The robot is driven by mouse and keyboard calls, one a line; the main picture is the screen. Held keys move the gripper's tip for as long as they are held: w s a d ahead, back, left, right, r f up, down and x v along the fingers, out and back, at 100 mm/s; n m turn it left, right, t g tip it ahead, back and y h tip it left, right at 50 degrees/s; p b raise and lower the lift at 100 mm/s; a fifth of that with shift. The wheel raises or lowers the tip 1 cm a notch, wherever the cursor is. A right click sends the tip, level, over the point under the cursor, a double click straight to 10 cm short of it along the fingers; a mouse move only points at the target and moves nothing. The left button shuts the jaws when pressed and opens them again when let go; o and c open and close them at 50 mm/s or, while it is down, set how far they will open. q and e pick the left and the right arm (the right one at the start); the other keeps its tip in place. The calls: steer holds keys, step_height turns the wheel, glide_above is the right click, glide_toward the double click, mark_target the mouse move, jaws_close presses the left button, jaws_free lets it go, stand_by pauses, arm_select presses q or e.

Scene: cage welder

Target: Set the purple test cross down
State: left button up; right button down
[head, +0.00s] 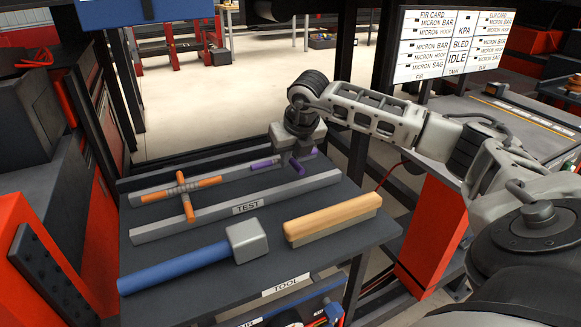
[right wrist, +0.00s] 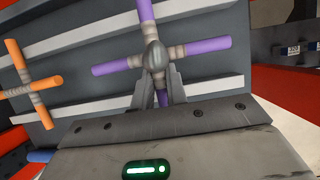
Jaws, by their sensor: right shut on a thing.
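The purple test cross (head: 267,165) is at the right part of the shelf marked TEST. In the right wrist view the purple cross (right wrist: 199,49) shows its arms and grey wrapped centre. My right gripper (head: 298,160) comes down over it from above; in the right wrist view my right gripper (right wrist: 160,93) has its fingers shut on the cross near its centre. The cross is close to the two grey rails; whether it touches them I cannot tell. My left gripper is not in view.
An orange cross (head: 183,191) rests across the grey rails (head: 160,232) to the left. A blue-handled mallet (head: 180,268) and a brush with a wooden back (head: 330,214) lie on the front of the shelf. A screen (head: 450,45) stands at the upper right.

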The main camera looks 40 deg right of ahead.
step_height(320, 180, down, 3)
steer(key=shift+r, duration=0.1)
steer(key=shift+f+b, duration=0.3)
steer(key=shift+f, duration=0.15)
steer(key=c, duration=1.4)
jaws_free()
